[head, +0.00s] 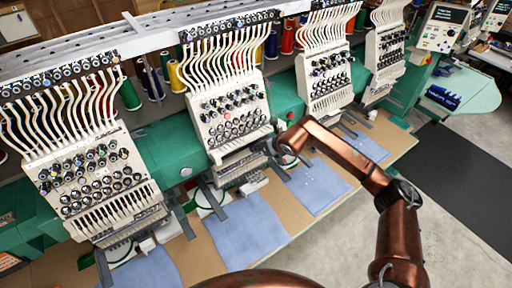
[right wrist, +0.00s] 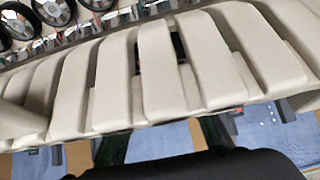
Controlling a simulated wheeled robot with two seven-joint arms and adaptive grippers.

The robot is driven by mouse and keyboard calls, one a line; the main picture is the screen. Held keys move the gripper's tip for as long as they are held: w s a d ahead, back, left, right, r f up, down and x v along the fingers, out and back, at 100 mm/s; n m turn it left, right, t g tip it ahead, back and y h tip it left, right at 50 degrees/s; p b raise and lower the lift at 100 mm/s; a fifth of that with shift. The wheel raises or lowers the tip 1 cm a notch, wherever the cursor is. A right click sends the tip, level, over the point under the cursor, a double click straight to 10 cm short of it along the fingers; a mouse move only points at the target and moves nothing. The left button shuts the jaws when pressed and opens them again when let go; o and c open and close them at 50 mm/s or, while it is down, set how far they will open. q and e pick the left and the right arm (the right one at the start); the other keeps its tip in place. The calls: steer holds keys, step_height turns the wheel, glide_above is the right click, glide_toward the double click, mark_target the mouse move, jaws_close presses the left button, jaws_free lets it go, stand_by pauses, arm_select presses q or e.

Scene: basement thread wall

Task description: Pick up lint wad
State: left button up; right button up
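I cannot make out a lint wad in either view. My right arm reaches in from the lower right in the head view. Its dark gripper (head: 268,166) is at the front of the second embroidery head, partly lost against dark machine parts. Its fingers are too small to tell open from shut. In the right wrist view a black part of my gripper fills the bottom edge, with no fingertips clear and nothing visibly held. My left gripper is not in view.
Embroidery heads (head: 228,105) stand in a row over a tan table (head: 285,250) with blue cloth pieces (head: 245,228). Cream machine slats (right wrist: 170,70) fill the right wrist view, close to my gripper. Thread cones (head: 175,75) stand behind. Open floor (head: 340,250) lies in front.

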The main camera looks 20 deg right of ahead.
steer(key=shift+c, duration=1.3)
steer(key=shift+r, duration=0.15)
steer(key=shift+r+b, duration=0.6)
steer(key=shift+b, duration=0.1)
steer(key=s+d+b, duration=0.2)
steer(key=s+d, duration=0.1)
steer(key=s, duration=0.5)
steer(key=s+d+b, duration=0.3)
steer(key=s, duration=0.6)
